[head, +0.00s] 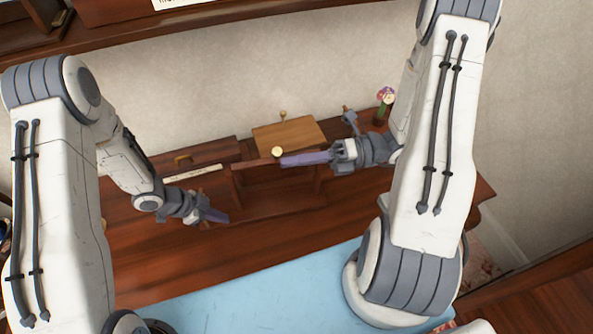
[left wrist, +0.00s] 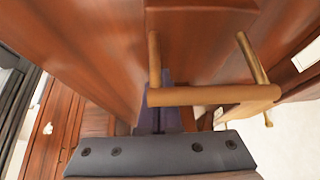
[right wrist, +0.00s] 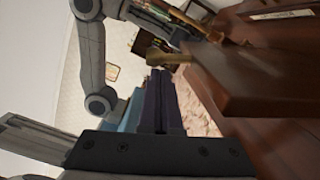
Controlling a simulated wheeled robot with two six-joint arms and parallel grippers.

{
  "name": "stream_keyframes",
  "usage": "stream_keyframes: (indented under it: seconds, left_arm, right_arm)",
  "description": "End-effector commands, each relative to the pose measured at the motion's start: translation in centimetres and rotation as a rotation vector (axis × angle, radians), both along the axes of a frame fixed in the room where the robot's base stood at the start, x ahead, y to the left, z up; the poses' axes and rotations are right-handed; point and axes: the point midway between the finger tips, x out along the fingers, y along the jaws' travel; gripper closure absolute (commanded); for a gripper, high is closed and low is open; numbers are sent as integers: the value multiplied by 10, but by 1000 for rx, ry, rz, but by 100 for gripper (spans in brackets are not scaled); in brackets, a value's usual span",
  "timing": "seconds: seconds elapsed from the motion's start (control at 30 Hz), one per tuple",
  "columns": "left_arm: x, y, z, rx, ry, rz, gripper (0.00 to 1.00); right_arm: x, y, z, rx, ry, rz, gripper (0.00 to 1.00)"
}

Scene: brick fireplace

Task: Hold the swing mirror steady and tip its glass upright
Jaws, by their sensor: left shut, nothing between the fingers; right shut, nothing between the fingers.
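The swing mirror (head: 275,200) appears as a low reddish-brown wooden piece on the dresser. Which part of it is the glass, and its exact tilt, I cannot tell. My left gripper (head: 221,217) is shut and empty at its left side. In the left wrist view its fingers (left wrist: 160,112) show behind a brass bar handle (left wrist: 215,95) close to dark wood; contact is unclear. My right gripper (head: 284,161) is shut and empty, just above the wooden piece near a pale round knob (head: 277,151). In the right wrist view its fingertips (right wrist: 160,75) lie near a brass knob (right wrist: 168,57) and a dark wooden panel (right wrist: 245,75).
A tan wooden panel (head: 290,133) stands behind, against the wall. A small vase with flowers (head: 383,105) is at the back right. A pale strip (head: 193,173) lies at the left. A light blue surface (head: 285,290) is in front; the dresser's front strip (head: 260,248) is clear.

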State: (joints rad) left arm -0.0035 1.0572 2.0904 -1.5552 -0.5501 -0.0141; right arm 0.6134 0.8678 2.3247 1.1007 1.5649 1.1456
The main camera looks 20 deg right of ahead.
Motion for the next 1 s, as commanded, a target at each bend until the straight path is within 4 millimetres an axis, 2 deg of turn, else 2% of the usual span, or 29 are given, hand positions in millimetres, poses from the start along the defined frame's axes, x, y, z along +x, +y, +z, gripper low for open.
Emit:
stream_keyframes:
  seconds: [0.3,0.5,0.7,1.0]
  left_arm:
    - [-4,1,-4,7,10,-3,100]
    - [-4,1,-4,7,10,-3,100]
    - [-4,1,-4,7,10,-3,100]
    - [-4,1,-4,7,11,-2,100]
  right_arm:
    - [30,-3,14,19,196,-3,100]
    - [45,-4,18,24,241,-2,100]
    - [53,-5,20,25,242,-3,100]
    - [55,-5,21,26,242,-3,100]
